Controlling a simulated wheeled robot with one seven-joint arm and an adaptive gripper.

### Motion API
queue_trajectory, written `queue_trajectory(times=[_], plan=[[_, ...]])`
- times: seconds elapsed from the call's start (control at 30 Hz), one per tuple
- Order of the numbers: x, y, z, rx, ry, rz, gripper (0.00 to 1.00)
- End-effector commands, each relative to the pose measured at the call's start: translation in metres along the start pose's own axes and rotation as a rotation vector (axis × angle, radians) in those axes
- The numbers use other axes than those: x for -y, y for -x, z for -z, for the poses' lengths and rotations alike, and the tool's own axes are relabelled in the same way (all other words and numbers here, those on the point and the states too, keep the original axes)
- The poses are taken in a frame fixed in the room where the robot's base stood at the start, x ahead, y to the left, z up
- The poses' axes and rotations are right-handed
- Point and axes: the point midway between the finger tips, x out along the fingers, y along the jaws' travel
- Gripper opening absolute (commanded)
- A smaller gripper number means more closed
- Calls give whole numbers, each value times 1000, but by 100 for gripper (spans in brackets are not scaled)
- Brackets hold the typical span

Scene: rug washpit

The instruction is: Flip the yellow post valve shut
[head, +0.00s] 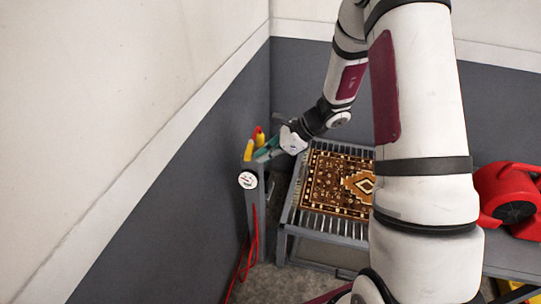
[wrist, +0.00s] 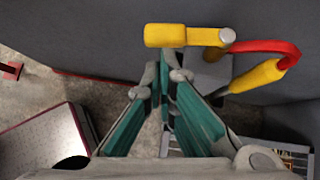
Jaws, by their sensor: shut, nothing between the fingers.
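The yellow post valve (head: 248,151) sits on top of a grey post (head: 253,200) by the left wall. In the wrist view it shows as a yellow bar (wrist: 185,36) with a grey round pivot at its right end. A bent red piece (wrist: 268,47) runs from the pivot to a second yellow piece (wrist: 258,77). My gripper (head: 264,153) is at the valve's right in the head view. Its teal fingers (wrist: 165,82) are shut and empty, with their tips below the yellow bar in the wrist view. I cannot tell whether they touch it.
A round white plate (head: 248,180) is on the post, and a red hose (head: 245,262) hangs to the floor. A patterned rug (head: 335,183) lies on a slatted grey rack (head: 310,225) to the right. A red blower (head: 508,195) stands at far right. The wall is close on the left.

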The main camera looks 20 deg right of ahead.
Motion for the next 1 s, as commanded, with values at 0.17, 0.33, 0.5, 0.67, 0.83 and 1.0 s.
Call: queue_trajectory(times=[0.17, 0.33, 0.5, 0.67, 0.83, 1.0], plan=[[0, 0, 0, 0, 0, 0, 0], [-2, -6, -6, 0, 1, -1, 0], [-8, -17, -16, 1, 0, -2, 0], [-9, -18, -18, 3, 2, -6, 0], [-10, -18, -18, 6, 4, -10, 0], [-7, -16, -16, 6, 5, -10, 0]])
